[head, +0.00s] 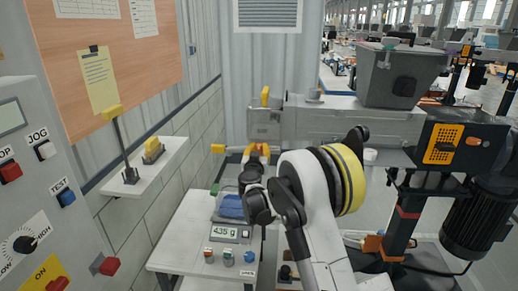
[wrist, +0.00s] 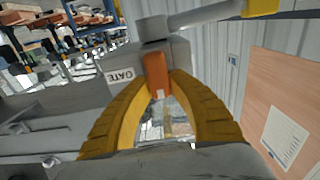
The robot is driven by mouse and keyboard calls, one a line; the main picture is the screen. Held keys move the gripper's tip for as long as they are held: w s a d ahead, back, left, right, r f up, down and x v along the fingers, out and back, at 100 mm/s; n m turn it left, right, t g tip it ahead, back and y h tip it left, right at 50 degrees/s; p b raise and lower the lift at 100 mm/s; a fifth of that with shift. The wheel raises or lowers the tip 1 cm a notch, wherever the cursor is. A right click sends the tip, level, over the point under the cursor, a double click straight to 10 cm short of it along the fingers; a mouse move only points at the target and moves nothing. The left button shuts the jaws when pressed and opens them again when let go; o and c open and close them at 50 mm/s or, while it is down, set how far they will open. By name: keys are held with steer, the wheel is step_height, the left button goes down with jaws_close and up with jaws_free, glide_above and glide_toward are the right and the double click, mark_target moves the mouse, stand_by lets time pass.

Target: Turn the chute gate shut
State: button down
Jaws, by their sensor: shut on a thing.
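The grey chute (head: 320,122) runs left from the hopper and ends above the white bench. The chute gate's orange piece (wrist: 157,72) stands below a grey hub (wrist: 151,30), beside an upside-down GATE label (wrist: 120,77). A grey rod (wrist: 205,15) reaches from the hub to a yellow end (wrist: 262,6); this yellow end also shows in the head view (head: 218,148), pointing left. My gripper (head: 257,150) is just under the chute's end. In the wrist view, its yellow fingers (wrist: 160,85) are closed on the orange piece from both sides. My fingers partly hide the piece.
A wall shelf (head: 135,180) and corkboard (head: 110,45) are at left, with a control panel (head: 40,190) in front. The hopper (head: 400,75) and orange-black unit (head: 460,145) stand right.

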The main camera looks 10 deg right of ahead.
steer(key=shift+m, duration=0.3)
steer(key=m, duration=0.3)
steer(key=shift+d+m, duration=0.25)
steer(key=shift+m, duration=0.15)
steer(key=m, duration=0.4)
steer(key=shift+s+d+f+m, duration=0.1)
steer(key=shift+d+f+m, duration=0.1)
steer(key=shift+d+m, duration=0.1)
steer(key=shift+s+d+f+m, duration=0.1)
steer(key=shift+f+m, duration=0.05)
steer(key=shift+m, duration=1.35)
steer(key=shift+w+f+m, duration=0.1)
steer(key=shift+f+m, duration=0.1)
steer(key=shift+m, duration=1.3)
steer(key=shift+s+d+f+m, duration=0.1)
steer(key=shift+f+m, duration=0.05)
steer(key=shift+m, duration=1.35)
steer(key=c, duration=1.2)
jaws_free()
steer(key=shift+c, duration=0.2)
